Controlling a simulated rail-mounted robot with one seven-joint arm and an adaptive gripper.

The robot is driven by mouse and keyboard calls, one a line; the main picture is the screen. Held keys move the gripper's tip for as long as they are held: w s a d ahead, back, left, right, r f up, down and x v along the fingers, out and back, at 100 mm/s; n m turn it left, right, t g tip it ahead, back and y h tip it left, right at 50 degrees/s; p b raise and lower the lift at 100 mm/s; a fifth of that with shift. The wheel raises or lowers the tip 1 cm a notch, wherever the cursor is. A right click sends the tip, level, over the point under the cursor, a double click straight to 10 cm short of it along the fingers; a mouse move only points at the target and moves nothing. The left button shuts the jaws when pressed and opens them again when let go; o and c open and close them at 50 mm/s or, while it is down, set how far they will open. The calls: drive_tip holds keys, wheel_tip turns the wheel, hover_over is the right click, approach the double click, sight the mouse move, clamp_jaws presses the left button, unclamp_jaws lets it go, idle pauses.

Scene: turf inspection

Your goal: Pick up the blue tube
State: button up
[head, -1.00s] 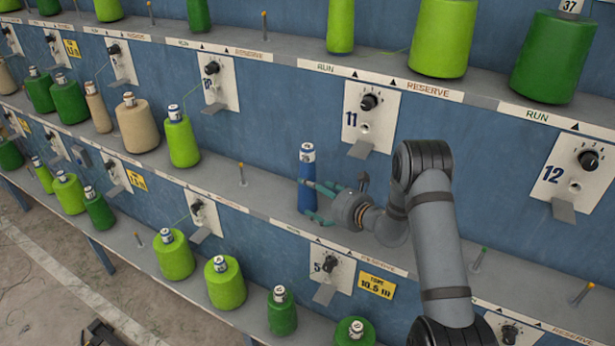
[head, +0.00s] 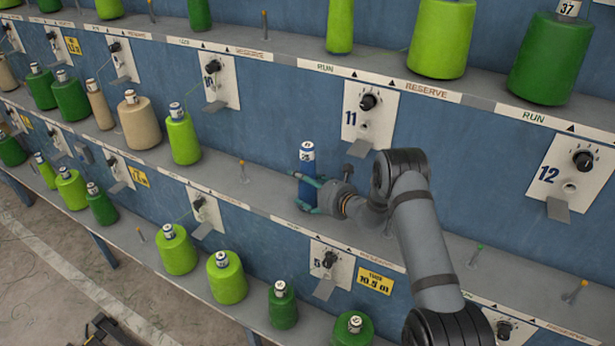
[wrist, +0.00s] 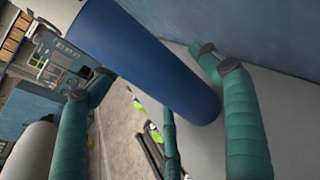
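The blue tube (head: 307,181) stands upright on the middle shelf, with a white top that bears a dark mark. My gripper (head: 311,192) has reached it from the right, with teal fingers around its sides. In the wrist view the blue tube (wrist: 150,62) slants between the spread teal fingers (wrist: 155,75). One finger is at the left, one at the right, and a third shows lower down. The fingers look open around the tube; whether any fingertip touches it is hard to tell.
A thin peg (head: 242,172) stands on the shelf left of the tube. A light green cone (head: 183,137) stands further left. Panel 11 (head: 368,115) with its knob and a metal flap is above right. The shelf right of my arm is mostly clear.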

drive_tip(key=c, duration=1)
drive_tip(key=shift+c, duration=0.3)
